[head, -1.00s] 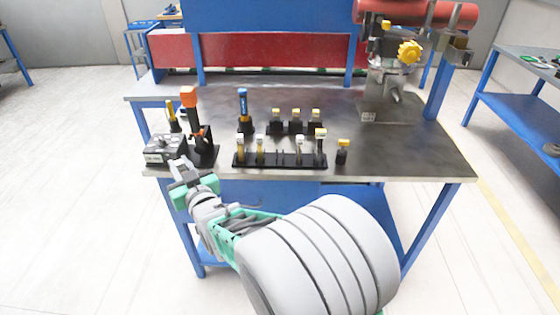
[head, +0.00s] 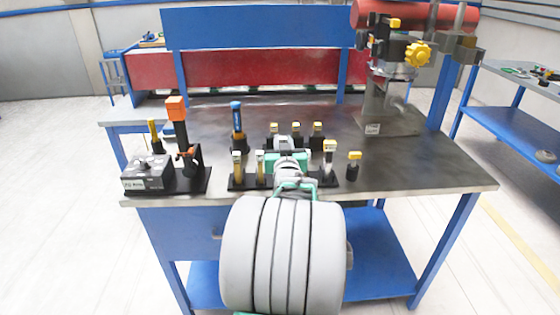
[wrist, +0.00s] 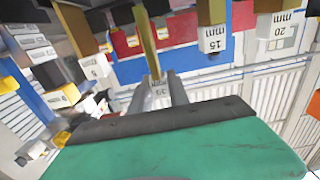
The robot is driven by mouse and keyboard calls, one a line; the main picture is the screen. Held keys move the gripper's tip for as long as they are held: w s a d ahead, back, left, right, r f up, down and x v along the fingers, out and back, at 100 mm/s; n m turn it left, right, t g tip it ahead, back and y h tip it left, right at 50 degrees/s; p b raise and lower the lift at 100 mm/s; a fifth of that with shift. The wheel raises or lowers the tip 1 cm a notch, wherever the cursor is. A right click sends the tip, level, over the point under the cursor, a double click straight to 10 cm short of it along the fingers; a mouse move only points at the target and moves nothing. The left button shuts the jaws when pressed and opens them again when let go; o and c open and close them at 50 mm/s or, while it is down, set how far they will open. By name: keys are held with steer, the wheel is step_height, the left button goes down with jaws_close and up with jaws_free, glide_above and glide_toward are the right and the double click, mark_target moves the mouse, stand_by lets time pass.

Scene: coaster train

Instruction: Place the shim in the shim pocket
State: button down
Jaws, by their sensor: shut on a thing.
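In the wrist view my gripper (wrist: 162,92) is shut on the shim (wrist: 149,42), a long brass-coloured strip with a white, printed tag between the fingers. In the head view my gripper (head: 285,158) is above the middle of the black front rack (head: 238,184). It hides the middle of that rack, and the shim cannot be made out there. I cannot tell which opening is the shim pocket, or whether the shim touches the rack.
Yellow-topped pieces stand in the front rack at left (head: 237,166) and right (head: 329,158). Another piece (head: 354,163) stands right of it. A grey box (head: 147,174) and orange-topped post (head: 177,125) are at left, a blue-topped tool (head: 237,120) behind. The right tabletop (head: 425,165) is clear.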

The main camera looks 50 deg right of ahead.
steer(key=shift+f, duration=2.25)
steer(key=c, duration=1.3)
jaws_free()
steer(key=shift+o, duration=0.2)
steer(key=shift+r, duration=0.15)
